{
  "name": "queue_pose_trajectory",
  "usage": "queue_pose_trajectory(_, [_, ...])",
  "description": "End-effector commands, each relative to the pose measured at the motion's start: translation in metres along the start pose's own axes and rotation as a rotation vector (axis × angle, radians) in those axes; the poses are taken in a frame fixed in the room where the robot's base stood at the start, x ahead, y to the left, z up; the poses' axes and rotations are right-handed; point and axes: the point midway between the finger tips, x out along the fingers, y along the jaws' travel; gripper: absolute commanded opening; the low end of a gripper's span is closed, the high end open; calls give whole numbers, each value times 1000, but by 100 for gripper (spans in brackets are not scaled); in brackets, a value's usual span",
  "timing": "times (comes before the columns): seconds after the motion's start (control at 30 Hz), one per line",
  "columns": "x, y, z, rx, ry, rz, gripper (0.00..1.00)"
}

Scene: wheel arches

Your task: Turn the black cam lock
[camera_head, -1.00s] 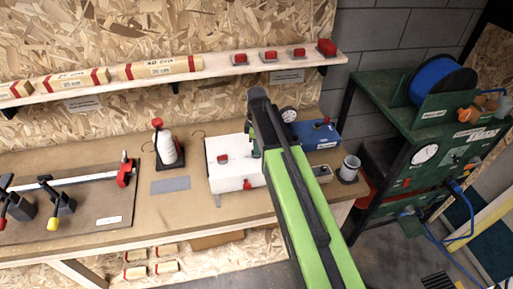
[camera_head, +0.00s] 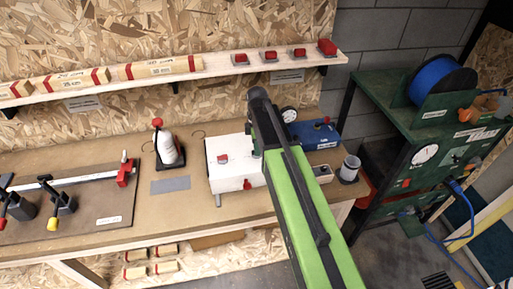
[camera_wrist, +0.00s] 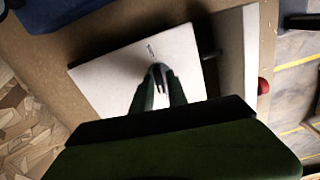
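A white box (camera_head: 232,176) stands on the workbench in the head view. In the wrist view its pale top panel (camera_wrist: 105,75) lies under my gripper (camera_wrist: 160,72). The two fingertips are close together, with no object visible between them. A small dark mark (camera_wrist: 151,48) is on the panel just beyond the tips. A short dark stub (camera_wrist: 209,55) shows at the panel's right edge. I cannot tell for certain which is the black cam lock. In the head view my arm hides the right part of the box and my fingertips.
A red part (camera_head: 222,159) sits on the box and a red knob (camera_head: 247,184) at its front. A blue case (camera_head: 318,134), a round gauge (camera_head: 288,114) and a grey cup (camera_head: 349,168) stand to the right. A shelf (camera_head: 215,72) runs above.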

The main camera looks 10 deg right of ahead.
Motion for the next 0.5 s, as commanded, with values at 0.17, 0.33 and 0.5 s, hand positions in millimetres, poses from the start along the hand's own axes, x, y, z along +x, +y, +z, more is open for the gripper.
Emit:
queue_pose_trajectory(0.17, [0,1,0,0,1,2,33])
queue_pose_trajectory(0.33, [0,1,0,1,1,3,33])
queue_pose_trajectory(0.5, [-8,1,0,1,1,3,33])
